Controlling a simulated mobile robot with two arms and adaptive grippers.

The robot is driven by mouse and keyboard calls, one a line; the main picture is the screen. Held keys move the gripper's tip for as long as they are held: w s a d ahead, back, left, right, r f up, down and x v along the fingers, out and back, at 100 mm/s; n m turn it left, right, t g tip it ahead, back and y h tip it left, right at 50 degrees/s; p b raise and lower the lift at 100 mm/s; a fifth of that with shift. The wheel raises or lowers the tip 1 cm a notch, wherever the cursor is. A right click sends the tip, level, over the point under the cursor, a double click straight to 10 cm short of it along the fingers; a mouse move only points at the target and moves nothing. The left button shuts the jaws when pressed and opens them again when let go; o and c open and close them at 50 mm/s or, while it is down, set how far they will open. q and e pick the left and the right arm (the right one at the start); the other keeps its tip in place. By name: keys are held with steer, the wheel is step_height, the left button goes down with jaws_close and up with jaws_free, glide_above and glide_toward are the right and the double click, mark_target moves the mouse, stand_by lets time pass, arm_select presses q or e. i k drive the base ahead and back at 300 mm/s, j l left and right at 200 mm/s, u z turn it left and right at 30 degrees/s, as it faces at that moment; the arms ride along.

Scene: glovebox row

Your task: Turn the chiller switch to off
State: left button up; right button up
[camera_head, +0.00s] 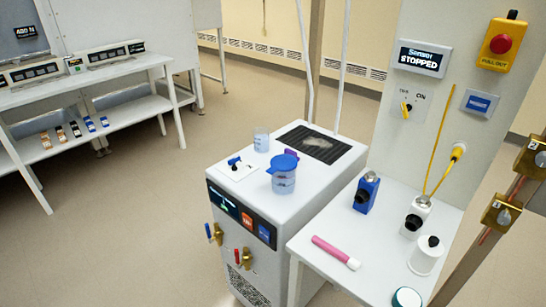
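The chiller (225,187) looks to be the white floor-standing box in the middle, with a dark front panel carrying a lit display (222,199), a red button (247,219) and a blue button (264,231). On its top, a small white plate bears a blue-handled knob (235,161); its setting is too small to read. Neither of my grippers shows in the view.
A blue-lidded jug (284,176) and a clear beaker (261,140) stand on the box. Blue and red valve handles (241,259) project from its front. The side table (322,281) holds bottles and a pink tube (335,252). Floor at left is open.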

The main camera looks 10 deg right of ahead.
mark_target(233, 160)
steer(key=i+j+z, duration=0.2)
steer(key=z, duration=0.2)
steer(key=i+j+z, duration=0.15)
steer(key=j+z, duration=0.25)
steer(key=i+j+z, duration=0.1)
steer(key=j+z, duration=0.7)
